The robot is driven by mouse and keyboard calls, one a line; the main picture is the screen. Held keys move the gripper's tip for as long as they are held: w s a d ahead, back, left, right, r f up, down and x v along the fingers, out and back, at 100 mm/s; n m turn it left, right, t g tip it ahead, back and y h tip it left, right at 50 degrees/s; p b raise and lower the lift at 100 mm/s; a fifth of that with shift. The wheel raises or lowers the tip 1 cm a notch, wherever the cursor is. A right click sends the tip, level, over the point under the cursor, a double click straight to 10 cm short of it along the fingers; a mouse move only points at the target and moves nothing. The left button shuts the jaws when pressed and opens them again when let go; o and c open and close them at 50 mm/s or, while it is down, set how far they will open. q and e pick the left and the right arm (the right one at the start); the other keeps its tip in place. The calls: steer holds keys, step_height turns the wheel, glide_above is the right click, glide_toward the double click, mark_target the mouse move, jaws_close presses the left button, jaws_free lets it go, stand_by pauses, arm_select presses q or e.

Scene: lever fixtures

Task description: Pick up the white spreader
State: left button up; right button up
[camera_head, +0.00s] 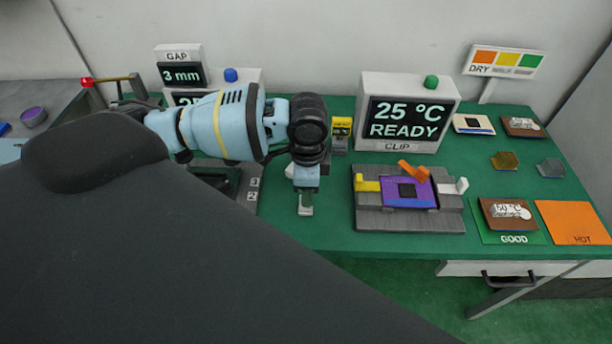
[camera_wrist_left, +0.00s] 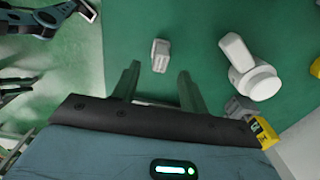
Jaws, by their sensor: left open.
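My left gripper (camera_head: 305,203) is open and points down over the green table, near its front edge. In the left wrist view its two dark green fingers (camera_wrist_left: 158,88) stand apart with nothing between them. A small pale block (camera_wrist_left: 160,55), which looks like the white spreader, lies on the table just beyond the fingertips, in line with the gap. A white piece with a round end and a bar (camera_wrist_left: 248,70) lies farther right in that view. I cannot tell for certain which of the two is the spreader. My right gripper is not clearly seen.
A grey fixture (camera_head: 370,214) with a purple plate and an orange lever stands right of the gripper. Behind it are a small yellow device (camera_head: 342,131) and the READY display box (camera_head: 450,92). An orange HOT pad (camera_head: 573,222) lies at far right.

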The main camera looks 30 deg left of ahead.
arm_select(q)
steer(key=shift+w+f, duration=0.15)
steer(key=shift+f, duration=0.3)
steer(key=f, duration=0.4)
steer(key=shift+s+a, duration=0.25)
steer(key=shift+s, duration=0.1)
steer(key=shift+f, duration=0.55)
steer(key=shift+c, duration=0.2)
steer(key=c, duration=0.9)
steer(key=shift+o, duration=0.2)
steer(key=shift+w+r, duration=0.1)
